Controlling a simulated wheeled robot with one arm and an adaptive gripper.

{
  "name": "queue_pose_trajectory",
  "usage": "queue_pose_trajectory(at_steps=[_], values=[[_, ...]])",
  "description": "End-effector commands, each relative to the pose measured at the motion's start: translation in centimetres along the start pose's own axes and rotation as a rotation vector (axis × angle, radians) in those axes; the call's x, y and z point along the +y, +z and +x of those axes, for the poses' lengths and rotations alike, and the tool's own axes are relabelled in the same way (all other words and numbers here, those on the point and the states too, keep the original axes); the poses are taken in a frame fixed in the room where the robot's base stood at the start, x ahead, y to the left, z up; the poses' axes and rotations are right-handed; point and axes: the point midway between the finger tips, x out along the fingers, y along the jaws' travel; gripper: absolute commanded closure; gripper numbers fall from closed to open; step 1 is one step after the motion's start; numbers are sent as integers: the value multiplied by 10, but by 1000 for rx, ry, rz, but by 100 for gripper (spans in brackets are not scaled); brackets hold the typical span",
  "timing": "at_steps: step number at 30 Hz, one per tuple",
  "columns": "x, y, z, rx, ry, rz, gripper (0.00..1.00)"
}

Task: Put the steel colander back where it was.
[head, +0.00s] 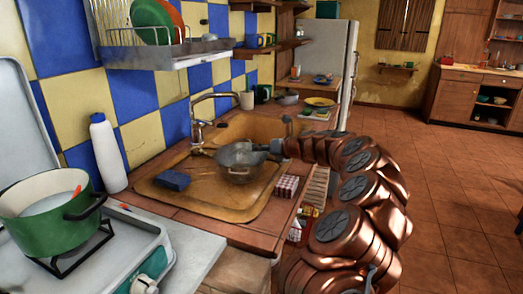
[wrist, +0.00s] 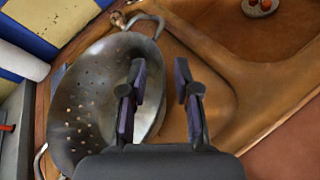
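The steel colander (head: 238,158) is a grey perforated bowl with loop handles, at the brown sink (head: 190,205) below the tap. Whether it rests on the sink or is held above it is not clear. It fills the left of the wrist view (wrist: 82,105). My gripper (head: 277,146) reaches its right side from the right. In the wrist view my gripper's fingers (wrist: 161,95) are apart, one over the colander's inside and one outside its rim, with a visible gap. I see no firm grip on the rim.
A blue sponge (head: 172,179) lies on the drainboard. A white bottle (head: 107,152) and a green pot (head: 48,203) on a stove stand to the left. A dish rack (head: 165,52) hangs above. A tap (head: 199,125) rises behind the colander. Open floor (head: 440,190) lies to the right.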

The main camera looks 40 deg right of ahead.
Motion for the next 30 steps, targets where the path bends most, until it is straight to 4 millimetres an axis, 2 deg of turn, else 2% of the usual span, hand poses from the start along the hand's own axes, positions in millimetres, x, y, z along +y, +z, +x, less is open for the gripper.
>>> queue_pose_trajectory(at_steps=[18,24,30], values=[[-1,1,-90,-3,-4,0,69],[0,1,-110,-2,-1,0,69],[0,0,-117,-1,0,0,69]])
